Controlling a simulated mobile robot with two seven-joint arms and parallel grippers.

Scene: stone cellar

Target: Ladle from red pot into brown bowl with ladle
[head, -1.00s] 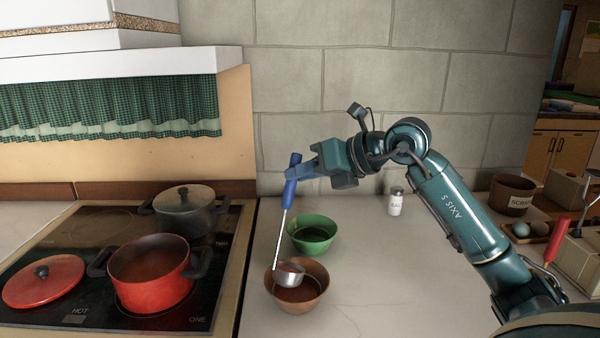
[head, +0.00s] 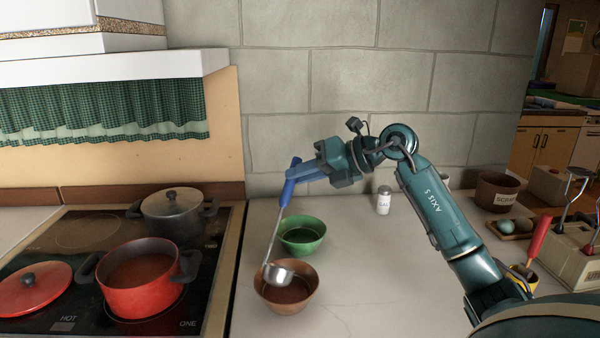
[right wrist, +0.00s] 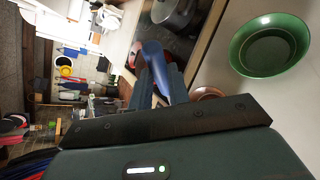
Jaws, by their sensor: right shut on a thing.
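The red pot (head: 139,291) stands open on the stove with reddish-brown liquid in it. The brown bowl (head: 289,302) sits on the counter right of the stove and holds brown-red liquid. My right gripper (head: 291,176) is shut on the blue handle of the ladle (head: 277,238). The ladle hangs down steeply, its metal cup inside the brown bowl's outline, near the rim. I cannot tell whether the cup touches the bowl or what it holds. In the right wrist view the blue handle (right wrist: 154,62) lies between the fingers. My left gripper is out of view.
A green bowl (head: 302,239) stands just behind the brown bowl. A lidded dark pot (head: 173,213) and a red lid (head: 33,290) are on the stove. A salt shaker (head: 384,201) stands near the wall. The counter's front right of the bowls is clear.

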